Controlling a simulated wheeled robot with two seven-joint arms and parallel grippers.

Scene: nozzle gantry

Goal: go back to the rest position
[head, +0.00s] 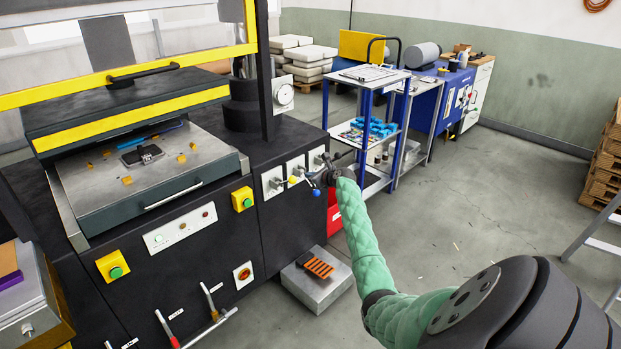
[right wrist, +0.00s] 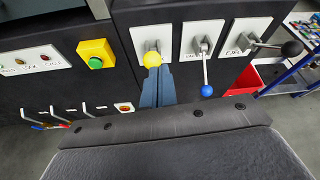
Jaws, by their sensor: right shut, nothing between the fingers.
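My right gripper (head: 314,181) is in front of the black machine's lever panel in the head view. In the right wrist view its two blue-grey fingers (right wrist: 157,82) are together with nothing between them. Their tips are just below the yellow knob (right wrist: 152,59) of the left lever; whether they touch it I cannot tell. The lever with the blue knob (right wrist: 207,91) hangs down to the right of the fingers. The lever with the black knob (right wrist: 291,48) points right. My left gripper is in neither view.
The black machine (head: 230,155) with its metal bed (head: 100,190) fills the left. A low grey block (head: 318,290) bears an orange-slatted piece. A blue-framed cart (head: 365,75) stands behind my right arm, near a red bin (right wrist: 243,82). The floor at the right is mostly clear.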

